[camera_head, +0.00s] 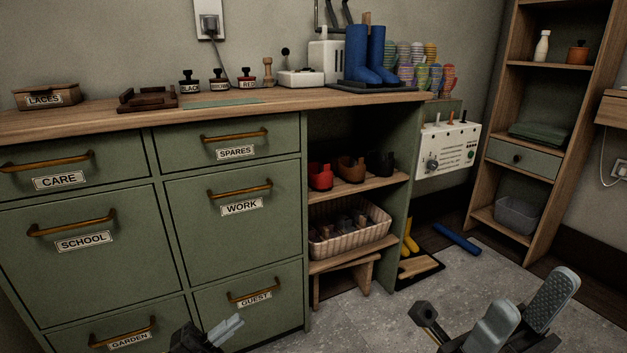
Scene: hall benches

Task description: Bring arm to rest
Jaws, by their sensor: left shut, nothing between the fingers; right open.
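My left gripper (227,328) is low in the view, in front of the GUEST drawer (257,289). Its two pale fingers are together with nothing between them. My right gripper (524,312) is at the bottom right, above the grey floor. Its two grey finger pads stand apart with nothing between them. Only the ends of both arms show; the rest is below the picture.
A green drawer cabinet (230,231) with brown handles fills the left and middle. Its wooden top (95,119) bears jars and blue boots (366,55). A wooden shelf unit (546,85) stands at right. The floor (380,315) between is mostly clear; a blue bar (457,239) lies farther back.

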